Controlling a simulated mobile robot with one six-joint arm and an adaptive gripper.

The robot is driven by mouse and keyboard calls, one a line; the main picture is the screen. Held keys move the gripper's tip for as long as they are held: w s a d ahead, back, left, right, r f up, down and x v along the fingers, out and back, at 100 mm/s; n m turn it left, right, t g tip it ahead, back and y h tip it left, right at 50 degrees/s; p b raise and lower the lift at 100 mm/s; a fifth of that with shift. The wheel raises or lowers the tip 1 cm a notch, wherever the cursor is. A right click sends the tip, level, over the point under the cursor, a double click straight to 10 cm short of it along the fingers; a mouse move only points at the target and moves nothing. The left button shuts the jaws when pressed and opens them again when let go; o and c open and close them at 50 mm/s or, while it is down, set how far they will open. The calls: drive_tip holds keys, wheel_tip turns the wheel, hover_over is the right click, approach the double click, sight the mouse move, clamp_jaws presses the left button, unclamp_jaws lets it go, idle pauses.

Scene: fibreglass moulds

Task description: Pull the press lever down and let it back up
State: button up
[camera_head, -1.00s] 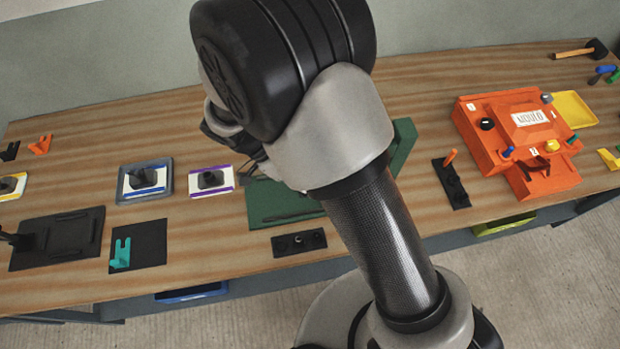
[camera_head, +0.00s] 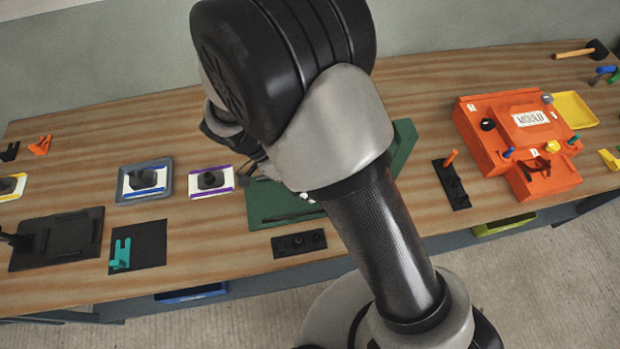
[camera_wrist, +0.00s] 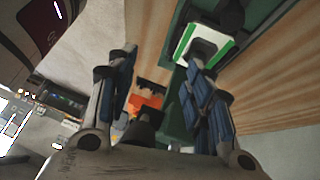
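The press has a green base (camera_head: 282,206), which shows on both sides of my arm in the head view. The arm hides most of it, and I cannot make out the lever there. In the wrist view a green upright (camera_wrist: 178,95) stands beside the right finger, with a white and green framed plate (camera_wrist: 207,42) behind it. My gripper (camera_wrist: 160,75) has its two fingers wide apart. A dark rounded piece (camera_wrist: 146,122) shows low between them; I cannot tell whether it is the lever's end. No contact with the fingers is visible.
The orange mould (camera_head: 518,145) and a black strip with an orange peg (camera_head: 453,184) stand to the right. Framed plates (camera_head: 145,181) (camera_head: 210,181) and a black board (camera_head: 60,240) lie to the left. A small black panel (camera_head: 299,243) lies at the front edge.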

drive_tip(key=v, duration=1.1)
drive_tip(key=shift+a+r, duration=0.2)
drive_tip(key=shift+r, duration=0.15)
